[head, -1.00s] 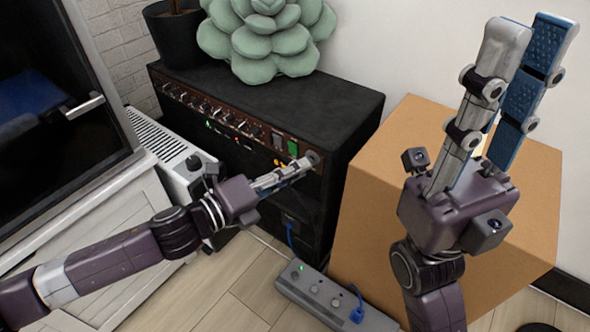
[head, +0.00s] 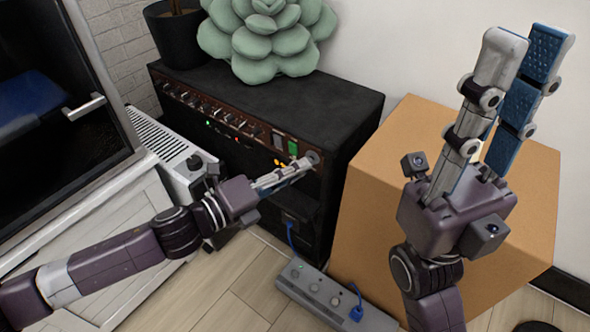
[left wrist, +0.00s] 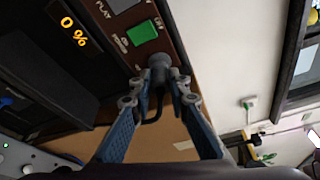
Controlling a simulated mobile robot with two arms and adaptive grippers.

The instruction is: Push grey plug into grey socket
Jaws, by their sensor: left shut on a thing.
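The grey plug (left wrist: 158,68) is between the fingertips of my left gripper (left wrist: 158,98) in the left wrist view, with a dark cable hanging from it. The plug's end meets the brown panel just below a green switch (left wrist: 142,32). The grey socket is hidden behind the plug, so I cannot tell how deep the plug sits. In the head view my left gripper (head: 308,162) is at the right end of the black amplifier's (head: 330,105) front panel, shut on the plug. My right gripper (head: 528,44) is raised, open and empty, in front of the cardboard box.
A cardboard box (head: 375,190) stands right of the amplifier. A grey power strip (head: 322,294) with a blue plug (head: 356,313) lies on the floor. A white heater (head: 165,150) is at the left. An orange "0 %" readout (left wrist: 75,32) shows in the left wrist view.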

